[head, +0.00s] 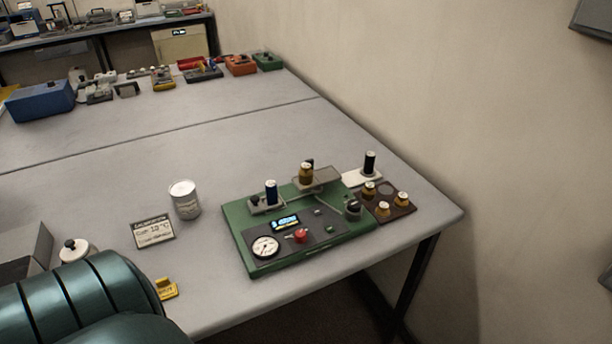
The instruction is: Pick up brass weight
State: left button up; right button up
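Several small brass weights with knobs are in view. Three stand on the brown wooden holder (394,213) at the table's right: a back-left weight (368,191), a front weight (383,209) and a right weight (402,200). The holder also has an empty-looking dark round recess. Another brass-coloured piece (306,174) stands on a grey platform of the green apparatus (245,236). Neither gripper is in view, and no gripper is seen at the weights.
A black cylinder (370,163) stands on a white base behind the holder. The table middle is clear.

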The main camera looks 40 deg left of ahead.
aim_at(305, 174)
jog(key=l+u, duration=0.15)
jog(key=u, duration=0.25)
jog(key=l+u, duration=0.15)
jog(key=u, duration=0.25)
jog(key=l+u, duration=0.15)
jog(key=u, duration=0.2)
jog(key=l+u, duration=0.15)
jog(key=u, duration=0.25)
